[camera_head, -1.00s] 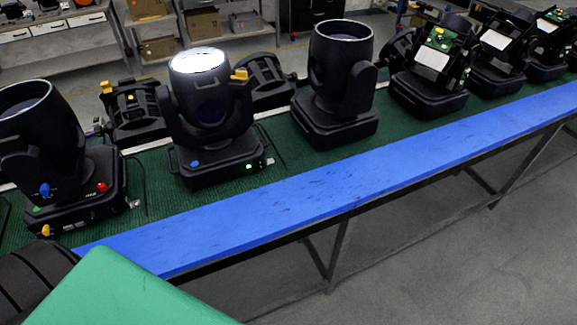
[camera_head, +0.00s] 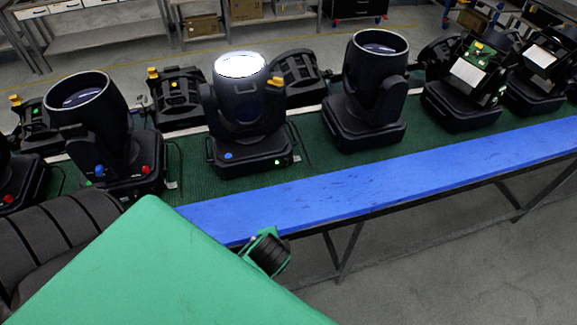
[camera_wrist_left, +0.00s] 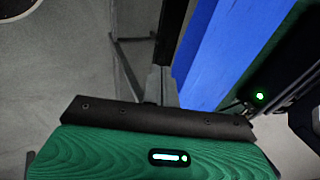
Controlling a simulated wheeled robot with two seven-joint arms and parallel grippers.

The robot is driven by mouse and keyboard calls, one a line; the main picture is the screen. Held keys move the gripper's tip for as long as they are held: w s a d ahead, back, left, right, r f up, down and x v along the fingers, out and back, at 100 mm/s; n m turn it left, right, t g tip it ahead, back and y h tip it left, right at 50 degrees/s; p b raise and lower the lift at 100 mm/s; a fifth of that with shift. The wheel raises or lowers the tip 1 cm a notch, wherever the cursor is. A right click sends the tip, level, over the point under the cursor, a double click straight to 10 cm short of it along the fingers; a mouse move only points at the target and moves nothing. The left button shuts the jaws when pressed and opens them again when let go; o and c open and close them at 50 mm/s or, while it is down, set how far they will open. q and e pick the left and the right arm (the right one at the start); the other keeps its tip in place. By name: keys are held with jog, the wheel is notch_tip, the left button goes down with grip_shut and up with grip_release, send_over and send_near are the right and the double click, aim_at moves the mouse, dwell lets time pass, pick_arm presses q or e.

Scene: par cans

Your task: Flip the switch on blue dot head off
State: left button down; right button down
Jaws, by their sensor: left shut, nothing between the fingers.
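The blue dot head (camera_head: 247,110) is a black moving-head lamp with a bright white lit lens. A blue dot (camera_head: 228,156) is on the front left of its base. A small green light (camera_head: 277,162) glows at the base's front right; a similar green light (camera_wrist_left: 260,96) shows in the left wrist view. The switch itself is too small to make out. My left gripper (camera_wrist_left: 164,84) shows in the left wrist view as narrow grey fingers, shut and empty, beside the blue bench edge and apart from the head. My right gripper is out of view.
More black heads stand in a row on the green mat (camera_head: 190,150), one at left (camera_head: 85,105) and one at right (camera_head: 375,75). A blue strip (camera_head: 390,170) edges the bench. Grey floor (camera_head: 440,270) in front is clear. My green arm cover fills the lower left.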

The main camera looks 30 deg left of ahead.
aim_at(287, 161)
pick_arm(q)
jog(key=w+r+m+y, duration=0.1)
jog(key=w+m, duration=0.1)
jog(key=w+a+r+m+t+y, duration=0.1)
jog(key=w+m, duration=0.1)
jog(key=w+a+r+m+y, duration=0.1)
jog(key=w+r+m, duration=0.1)
jog(key=shift+m+t+p, duration=0.3)
jog(key=shift+m+p, duration=0.05)
jog(key=shift+m, duration=0.05)
jog(key=w+r+m+y, duration=0.1)
jog(key=w+m, duration=0.1)
jog(key=m, duration=0.1)
jog(key=w+r+m+t+y, duration=0.1)
jog(key=w+m, duration=0.1)
jog(key=m, duration=0.1)
jog(key=w+d+r+m+y, duration=0.1)
jog(key=w+m, duration=0.2)
jog(key=shift+d+t, duration=0.1)
jog(key=shift+t, duration=0.3)
jog(key=shift+w+d+r+m+y, duration=0.25)
jog(key=shift+w+m+y, duration=0.25)
jog(key=shift+m, duration=0.5)
